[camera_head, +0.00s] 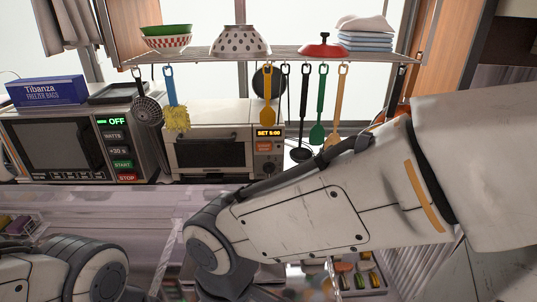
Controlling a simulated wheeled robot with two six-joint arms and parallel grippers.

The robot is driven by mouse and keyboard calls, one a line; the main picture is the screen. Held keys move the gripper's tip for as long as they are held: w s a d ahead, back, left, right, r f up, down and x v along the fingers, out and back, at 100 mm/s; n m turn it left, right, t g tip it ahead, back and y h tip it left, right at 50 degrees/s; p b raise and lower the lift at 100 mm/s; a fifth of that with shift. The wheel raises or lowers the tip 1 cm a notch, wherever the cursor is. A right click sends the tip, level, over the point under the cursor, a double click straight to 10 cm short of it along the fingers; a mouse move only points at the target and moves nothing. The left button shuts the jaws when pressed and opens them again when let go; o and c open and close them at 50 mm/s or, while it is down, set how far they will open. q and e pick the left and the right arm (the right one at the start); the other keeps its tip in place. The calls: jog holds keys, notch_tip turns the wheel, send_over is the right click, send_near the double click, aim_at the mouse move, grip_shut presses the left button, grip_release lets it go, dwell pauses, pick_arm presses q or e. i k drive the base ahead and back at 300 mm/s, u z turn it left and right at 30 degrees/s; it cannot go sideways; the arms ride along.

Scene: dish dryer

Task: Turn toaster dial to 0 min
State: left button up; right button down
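The toaster oven (213,152) stands on the back counter in the middle-left, with its glass door shut. Its small display (268,133) reads "SET 5:00". Below an orange label (264,147), a dark round dial (268,168) is partly visible on the right of the front panel. My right arm crosses from the right and bends down in front of the counter, close below the toaster in the picture. My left arm shows only at the bottom left. Neither gripper's fingers are visible.
A microwave (70,145) reading "OFF" stands left of the toaster, with a blue freezer bag box (47,91) on top. An open drawer (347,294) lies below.

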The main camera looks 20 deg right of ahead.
aim_at(268, 168)
jog(key=z, duration=0.05)
jog(key=k, duration=1.05)
jog(key=u, duration=0.75)
jog(key=i, duration=0.7)
jog(key=z, duration=0.4)
